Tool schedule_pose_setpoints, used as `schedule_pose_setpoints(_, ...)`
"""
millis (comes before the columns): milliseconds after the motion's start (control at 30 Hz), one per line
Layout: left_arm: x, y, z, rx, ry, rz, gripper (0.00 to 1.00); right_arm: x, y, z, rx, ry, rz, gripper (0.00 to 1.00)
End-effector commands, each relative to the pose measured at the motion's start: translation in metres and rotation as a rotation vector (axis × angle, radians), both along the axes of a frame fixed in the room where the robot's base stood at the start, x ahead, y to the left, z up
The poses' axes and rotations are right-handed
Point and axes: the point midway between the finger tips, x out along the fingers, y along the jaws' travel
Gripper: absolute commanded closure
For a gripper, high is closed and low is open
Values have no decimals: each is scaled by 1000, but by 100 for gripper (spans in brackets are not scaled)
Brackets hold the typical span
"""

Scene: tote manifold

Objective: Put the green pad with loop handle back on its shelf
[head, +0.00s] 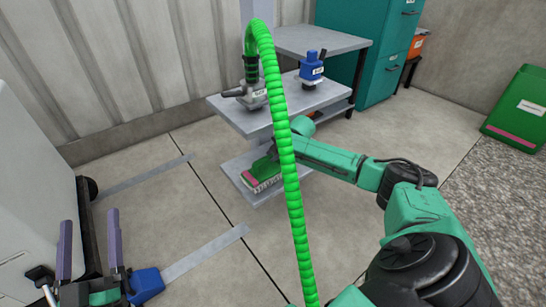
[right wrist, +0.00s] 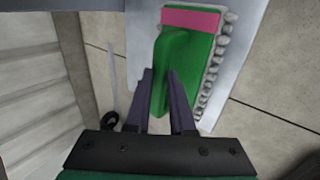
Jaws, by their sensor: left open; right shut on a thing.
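The green pad with loop handle (head: 262,171) has a pink band at one end and a pale bumpy edge. It is at the lower shelf (head: 234,164) of the grey stand; I cannot tell whether it rests on it. My right gripper (right wrist: 164,98) is shut on the pad's green handle (right wrist: 171,62) in the right wrist view, with the grey shelf (right wrist: 241,22) behind the pad. In the head view the green hose hides part of the right gripper. My left gripper (head: 90,245) is open and empty at the lower left.
A ribbed green hose (head: 287,165) crosses the head view in front of the stand. The upper shelf (head: 320,97) holds a grey tool (head: 250,97) and a blue device (head: 311,68). A teal cabinet (head: 378,60) stands behind.

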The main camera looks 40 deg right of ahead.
Motion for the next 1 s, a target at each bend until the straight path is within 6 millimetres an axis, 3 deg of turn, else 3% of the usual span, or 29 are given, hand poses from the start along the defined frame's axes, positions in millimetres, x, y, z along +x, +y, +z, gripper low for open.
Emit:
schedule_pose_setpoints(300,-2,7,53,-28,-161,20,0,0,0,-3,0,-2,0,100)
schedule_pose_setpoints(667,-2,7,55,-29,-165,20,0,0,0,-4,0,-1,0,100)
schedule_pose_setpoints(700,-2,7,54,-29,-163,20,0,0,0,-4,-1,0,-1,71)
schedule_pose_setpoints(767,-2,7,54,-28,-163,20,0,0,0,-4,-1,0,-1,49)
schedule_pose_setpoints(1000,-2,7,54,-28,-163,20,0,0,0,-5,-1,0,-1,49)
